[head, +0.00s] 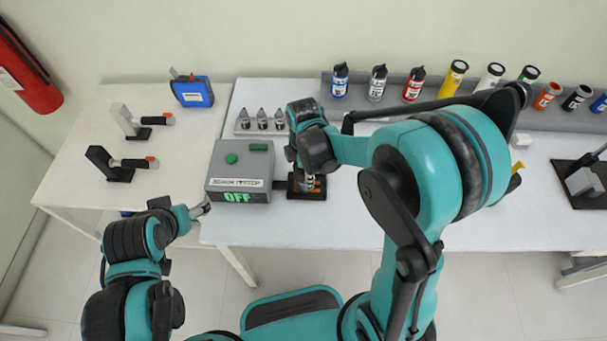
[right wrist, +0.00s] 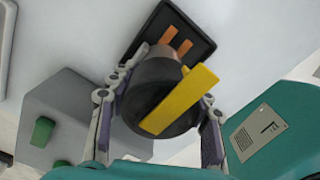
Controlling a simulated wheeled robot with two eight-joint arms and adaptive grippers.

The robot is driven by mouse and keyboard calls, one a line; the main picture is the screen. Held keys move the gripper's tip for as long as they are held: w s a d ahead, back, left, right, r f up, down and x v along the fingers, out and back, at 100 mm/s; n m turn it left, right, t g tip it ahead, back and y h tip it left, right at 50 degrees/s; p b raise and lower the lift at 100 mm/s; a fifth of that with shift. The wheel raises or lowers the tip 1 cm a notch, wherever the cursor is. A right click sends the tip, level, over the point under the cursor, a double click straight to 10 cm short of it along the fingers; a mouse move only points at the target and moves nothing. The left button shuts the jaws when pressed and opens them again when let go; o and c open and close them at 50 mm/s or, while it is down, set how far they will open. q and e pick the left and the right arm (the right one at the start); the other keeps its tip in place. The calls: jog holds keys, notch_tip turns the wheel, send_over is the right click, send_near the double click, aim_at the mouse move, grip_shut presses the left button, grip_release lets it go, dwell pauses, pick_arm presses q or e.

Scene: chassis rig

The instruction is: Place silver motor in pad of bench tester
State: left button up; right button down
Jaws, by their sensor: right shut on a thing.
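The bench tester is a grey box (head: 240,172) with green buttons on top and a green "OFF" display on its front. Its black pad (head: 293,191) with orange strips lies just right of the box, and the pad also shows in the right wrist view (right wrist: 152,30). My right gripper (head: 308,178) is shut on the motor (right wrist: 150,82), directly over the pad. In the right wrist view the motor shows a dark round end with a yellow bar; a little silver shows in the head view. I cannot tell whether it touches the pad. My left gripper (head: 203,208) is near the table's front edge, its jaws unclear.
A small rack (head: 240,130) with three dark-tipped pieces stands behind the tester. Several coloured bottles (head: 377,83) line the back ledge. A black-based device (head: 585,183) stands far right.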

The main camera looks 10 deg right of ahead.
jog(key=c, duration=0.7)
grip_release()
notch_tip(320, 180, up, 11)
jog(key=p, duration=0.3)
jog(key=shift+r+p, duration=0.15)
jog(key=shift+p, duration=0.25)
jog(key=shift+r, duration=0.3)
jog(key=shift+s+d+r+m, duration=0.1)
jog(key=shift+s+r+m, duration=0.05)
jog(key=shift+r+m, duration=0.15)
jog(key=s+d+r+m+t, duration=0.2)
jog(key=s+m, duration=0.3)
jog(key=m, duration=0.4)
jog(key=s+d+r+m+t, duration=0.2)
jog(key=s+m+t, duration=0.3)
jog(key=m, duration=0.5)
jog(key=shift+d+r, duration=0.25)
jog(key=shift+d, duration=0.45)
